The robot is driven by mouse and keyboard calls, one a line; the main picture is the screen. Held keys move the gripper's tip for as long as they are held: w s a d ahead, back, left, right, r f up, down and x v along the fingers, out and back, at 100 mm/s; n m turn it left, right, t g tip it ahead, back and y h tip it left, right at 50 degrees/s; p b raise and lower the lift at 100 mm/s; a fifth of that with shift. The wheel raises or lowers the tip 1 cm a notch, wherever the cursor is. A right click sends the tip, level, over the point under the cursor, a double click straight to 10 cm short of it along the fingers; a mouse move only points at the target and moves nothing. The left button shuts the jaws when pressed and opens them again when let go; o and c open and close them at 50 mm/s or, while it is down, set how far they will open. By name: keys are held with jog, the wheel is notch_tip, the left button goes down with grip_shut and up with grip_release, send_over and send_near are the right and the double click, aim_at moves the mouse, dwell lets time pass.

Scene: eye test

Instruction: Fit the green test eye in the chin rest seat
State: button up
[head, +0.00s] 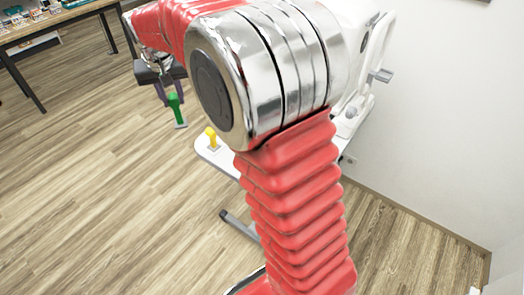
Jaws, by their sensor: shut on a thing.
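The green test eye (176,109) hangs below my gripper (173,95), which is shut on its upper part. It is about upright, with a pale flat foot at its lower end, and appears over open floor left of the white table (204,152). A white instrument (371,95) stands on the right side of the table, largely hidden behind my arm. I cannot make out the chin rest seat; my arm covers the middle of the table.
A yellow piece (212,138) like the green one stands on the table's left end. A wooden bench (62,18) with small items is at the upper left. A white wall (450,110) bounds the right. The floor at left is clear.

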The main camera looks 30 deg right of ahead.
jog(key=s+d+f+n+y, duration=0.1)
jog(key=s+d+f+n, duration=0.1)
jog(key=s+d, duration=0.4)
jog(key=s+d+f+n, duration=0.2)
jog(key=s+d+f, duration=0.3)
jog(key=d, duration=1)
jog(key=s+d+f+n+y, duration=0.1)
jog(key=s+d+f+n, duration=0.2)
jog(key=s+d, duration=0.4)
jog(key=d+f, duration=0.1)
jog(key=d, duration=0.2)
jog(key=shift+d+y, duration=0.25)
jog(key=shift+y, duration=0.05)
jog(key=shift+s+f, duration=0.1)
jog(key=shift+f, duration=0.1)
jog(key=shift+f, duration=3)
jog(key=shift+f, duration=0.1)
jog(key=shift+f, duration=1.8)
jog(key=o, duration=0.8)
